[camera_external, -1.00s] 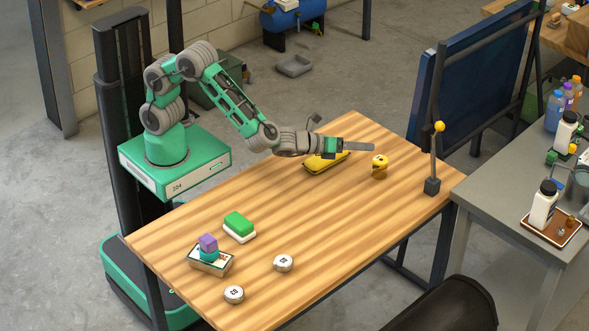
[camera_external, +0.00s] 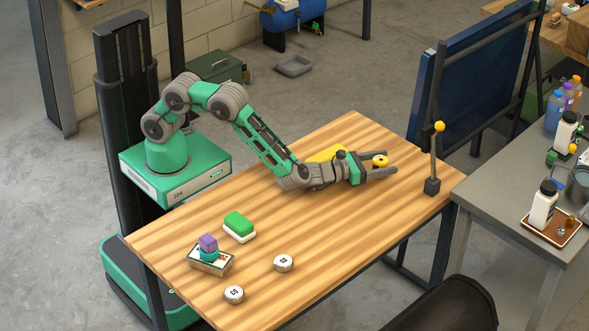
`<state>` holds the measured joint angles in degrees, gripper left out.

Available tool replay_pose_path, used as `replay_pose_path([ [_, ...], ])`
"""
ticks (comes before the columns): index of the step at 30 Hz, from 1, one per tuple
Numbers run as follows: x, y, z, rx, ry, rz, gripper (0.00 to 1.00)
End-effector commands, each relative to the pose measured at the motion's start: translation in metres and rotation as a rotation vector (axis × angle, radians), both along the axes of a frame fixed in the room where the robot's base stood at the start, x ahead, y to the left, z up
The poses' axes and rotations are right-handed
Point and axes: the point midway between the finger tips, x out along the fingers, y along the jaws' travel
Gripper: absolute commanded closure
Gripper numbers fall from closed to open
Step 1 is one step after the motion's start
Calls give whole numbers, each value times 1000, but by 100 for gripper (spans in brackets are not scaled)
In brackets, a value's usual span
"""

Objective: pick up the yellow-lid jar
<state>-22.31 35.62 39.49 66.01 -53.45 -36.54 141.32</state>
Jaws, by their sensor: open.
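The yellow-lid jar (camera_external: 380,160) stands upright on the wooden table, toward its right end. Only its yellow lid shows clearly; its body is mostly hidden behind my gripper. My gripper (camera_external: 391,174) is low over the table and points right. Its jaws are open, with the fingers at the jar in the picture. Whether the jar stands between the fingers or just beyond them, I cannot tell.
A yellow case (camera_external: 326,153) lies behind my forearm, partly hidden. A green-and-white sponge (camera_external: 239,226), stacked blocks (camera_external: 208,246) and two white discs (camera_external: 283,263) lie toward the front left.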

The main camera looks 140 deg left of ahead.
Motion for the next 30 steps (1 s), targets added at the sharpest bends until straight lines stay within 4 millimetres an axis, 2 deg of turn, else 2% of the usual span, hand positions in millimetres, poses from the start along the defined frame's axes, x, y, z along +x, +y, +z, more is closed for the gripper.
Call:
replay_pose_path([
  [1, 3, 8, -1, 0, -1, 2, 30],
  [4, 8, 16, -1, 0, 0, 0, 30],
  [11, 9, 16, 0, -1, 0, -1, 31],
  [30, 9, 16, 0, -1, 0, -1, 84],
])
